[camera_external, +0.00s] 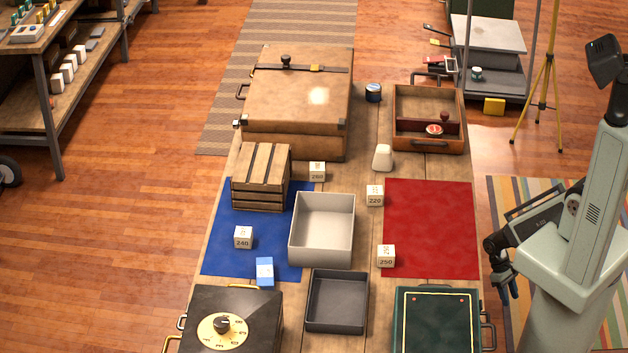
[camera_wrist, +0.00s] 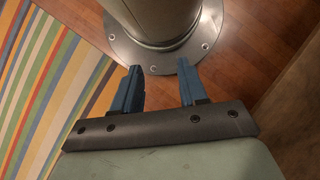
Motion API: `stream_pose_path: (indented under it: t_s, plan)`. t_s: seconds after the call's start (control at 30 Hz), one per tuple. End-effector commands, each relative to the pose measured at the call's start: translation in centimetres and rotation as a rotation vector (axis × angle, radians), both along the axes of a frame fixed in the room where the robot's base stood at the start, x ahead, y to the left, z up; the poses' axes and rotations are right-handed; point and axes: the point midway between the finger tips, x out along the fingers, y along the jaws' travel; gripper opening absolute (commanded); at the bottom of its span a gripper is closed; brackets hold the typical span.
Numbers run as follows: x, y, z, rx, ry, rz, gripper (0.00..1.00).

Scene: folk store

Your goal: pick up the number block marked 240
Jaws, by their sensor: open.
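The number block marked 240 (camera_external: 243,238) is a small white cube on the blue mat (camera_external: 215,255), left of the white open box. My gripper (camera_external: 506,285) hangs at the right, beyond the red mat and off the table's right edge, far from the block. In the wrist view my gripper (camera_wrist: 160,90) shows two blue fingers spread apart with nothing between them. The block is not in the wrist view.
Other number blocks are block 260 (camera_external: 317,171), block 220 (camera_external: 375,195) and block 250 (camera_external: 386,256). The red mat (camera_external: 432,225) is mostly bare.

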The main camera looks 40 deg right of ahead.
Motion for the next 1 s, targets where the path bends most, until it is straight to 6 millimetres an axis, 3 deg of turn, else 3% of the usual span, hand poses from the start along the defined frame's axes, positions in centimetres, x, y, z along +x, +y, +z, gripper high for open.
stream_pose_path:
  t_s: [0.5, 0.87, 1.0]
  plan:
    - [0.0, 0.0, 0.0, 0.0, 0.0, 0.0, 0.43]
    - [0.0, 0.0, 0.0, 0.0, 0.0, 0.0, 0.78]
    - [0.0, 0.0, 0.0, 0.0, 0.0, 0.0, 0.8]
